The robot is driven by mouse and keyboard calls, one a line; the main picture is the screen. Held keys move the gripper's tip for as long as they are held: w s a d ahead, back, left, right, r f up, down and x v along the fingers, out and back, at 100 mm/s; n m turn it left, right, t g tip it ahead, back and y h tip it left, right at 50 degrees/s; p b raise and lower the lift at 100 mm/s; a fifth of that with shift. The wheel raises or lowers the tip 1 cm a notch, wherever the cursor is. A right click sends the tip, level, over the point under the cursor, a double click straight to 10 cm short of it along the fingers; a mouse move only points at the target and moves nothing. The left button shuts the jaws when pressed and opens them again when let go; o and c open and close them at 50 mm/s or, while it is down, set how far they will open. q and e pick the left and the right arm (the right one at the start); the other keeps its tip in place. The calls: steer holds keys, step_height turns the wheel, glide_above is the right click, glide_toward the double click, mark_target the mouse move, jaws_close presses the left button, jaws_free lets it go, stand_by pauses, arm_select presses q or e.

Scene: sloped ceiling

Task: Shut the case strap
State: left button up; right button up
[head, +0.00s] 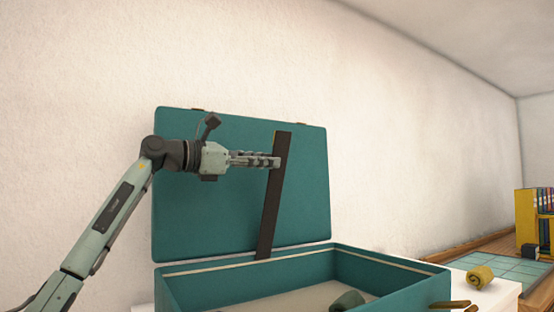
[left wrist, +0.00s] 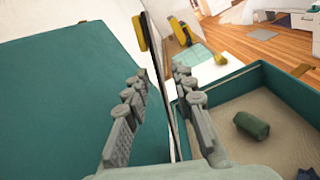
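The teal case (head: 247,282) stands open on a white surface, with its lid (head: 210,225) raised against the wall. A long dark strap (head: 273,205) runs down the lid's inner face, slightly tilted. My left gripper (head: 277,161) reaches the strap's upper part from the left. In the left wrist view its fingers (left wrist: 163,110) are apart, with the strap (left wrist: 165,80) seen nearly edge-on between them. I cannot tell whether either finger touches it. The case's open base (left wrist: 285,88) shows right of the fingers. My right gripper is in neither view.
A green rolled item (left wrist: 252,125) and a dark blue item (left wrist: 308,174) lie inside the case. A yellow roll (head: 481,277) lies right of the case. A yellow book holder (head: 527,215) stands farther right, beside a teal mat (head: 495,270).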

arm_select(q)
steer(key=shift+x, duration=1.9)
steer(key=shift+a, duration=0.1)
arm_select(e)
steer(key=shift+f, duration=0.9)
arm_select(q)
steer(key=shift+w, duration=0.1)
jaws_close()
steer(key=shift+f, duration=0.1)
